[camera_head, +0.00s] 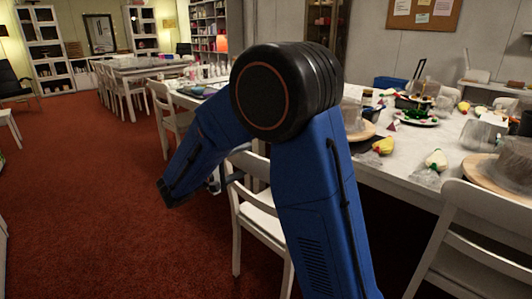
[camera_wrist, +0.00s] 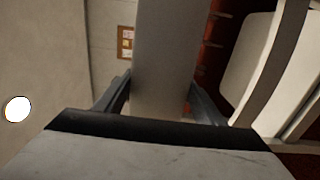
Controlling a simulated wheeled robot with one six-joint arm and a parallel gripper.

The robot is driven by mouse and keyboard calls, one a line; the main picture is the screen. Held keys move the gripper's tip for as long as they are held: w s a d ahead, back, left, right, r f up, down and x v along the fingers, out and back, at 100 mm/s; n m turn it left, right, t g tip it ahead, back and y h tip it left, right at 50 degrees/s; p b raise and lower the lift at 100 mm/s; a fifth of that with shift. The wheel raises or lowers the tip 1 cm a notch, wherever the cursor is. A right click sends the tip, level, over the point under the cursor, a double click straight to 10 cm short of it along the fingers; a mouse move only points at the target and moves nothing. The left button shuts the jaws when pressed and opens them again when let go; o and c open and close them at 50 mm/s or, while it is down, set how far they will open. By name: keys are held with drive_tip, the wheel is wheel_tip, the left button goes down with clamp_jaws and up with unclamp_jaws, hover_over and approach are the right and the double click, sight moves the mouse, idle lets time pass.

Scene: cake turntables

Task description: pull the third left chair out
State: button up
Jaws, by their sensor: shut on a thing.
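A white chair (camera_head: 262,218) stands at the near left side of the long table (camera_head: 400,178). My blue arm hides part of its back and seat. My gripper (camera_head: 214,182) is at the chair's back, mostly hidden by the arm in the head view. In the wrist view my gripper (camera_wrist: 158,92) has a finger on each side of a pale bar (camera_wrist: 166,60) of the chair and is shut on it. The pale seat (camera_wrist: 250,62) shows at the right of the wrist view.
A chair (camera_head: 475,235) is at the near right. Cakes, plates and piping bags crowd the tabletop. Open red carpet (camera_head: 95,215) lies to the left.

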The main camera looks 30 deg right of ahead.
drive_tip(key=o, duration=2.1)
drive_tip(key=shift+d, duration=0.1)
drive_tip(key=shift+o, duration=0.2)
drive_tip(key=v, duration=1.2)
